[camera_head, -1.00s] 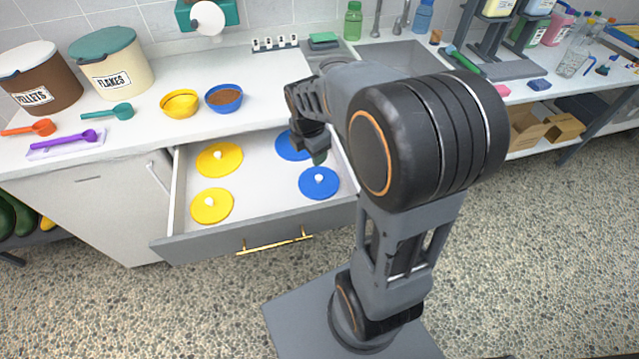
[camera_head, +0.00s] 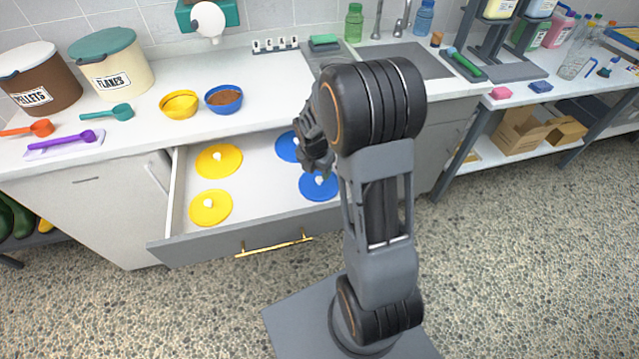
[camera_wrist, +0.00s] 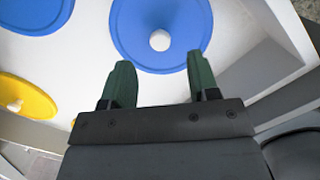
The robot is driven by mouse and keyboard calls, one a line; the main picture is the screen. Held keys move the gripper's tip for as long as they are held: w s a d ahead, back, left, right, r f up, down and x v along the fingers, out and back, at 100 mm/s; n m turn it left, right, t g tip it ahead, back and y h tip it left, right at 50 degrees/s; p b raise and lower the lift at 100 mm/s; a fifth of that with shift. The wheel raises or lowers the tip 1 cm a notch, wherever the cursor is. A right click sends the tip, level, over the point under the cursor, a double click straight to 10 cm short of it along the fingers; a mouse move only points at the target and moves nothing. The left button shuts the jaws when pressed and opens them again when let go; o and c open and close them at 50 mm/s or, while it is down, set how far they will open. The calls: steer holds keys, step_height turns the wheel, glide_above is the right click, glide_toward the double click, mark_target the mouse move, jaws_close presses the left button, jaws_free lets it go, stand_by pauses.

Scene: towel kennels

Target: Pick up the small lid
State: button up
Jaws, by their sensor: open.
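Four round lids with white knobs lie in the open drawer, two yellow and two blue. The front blue lid (camera_head: 319,187) is partly covered by my gripper. It shows large in the wrist view (camera_wrist: 140,42), its knob ahead of and between my fingertips. The back blue lid (camera_head: 287,147) is partly hidden by my arm. The front yellow lid (camera_head: 221,214) looks slightly smaller than the back yellow lid (camera_head: 226,168). My gripper (camera_wrist: 160,75) is open and empty, its green fingers apart, above the drawer by the front blue lid.
The drawer's front wall (camera_head: 205,243) and side walls bound the lids. The counter above holds a yellow bowl (camera_head: 179,105), a blue bowl (camera_head: 224,97), scoops and two canisters. White drawer floor lies clear between the yellow and blue lids.

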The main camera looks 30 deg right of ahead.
mark_target(319, 179)
steer(key=shift+w+d+f, duration=0.1)
steer(key=shift+d+f, duration=0.1)
steer(key=shift+f, duration=1.1)
steer(key=shift+w+d+f, duration=0.1)
steer(key=shift+d+f, duration=0.05)
steer(key=shift+f, duration=1.1)
steer(key=shift+c, duration=0.3)
steer(key=c, duration=0.9)
steer(key=shift+c, duration=0.2)
steer(key=shift+r, duration=0.15)
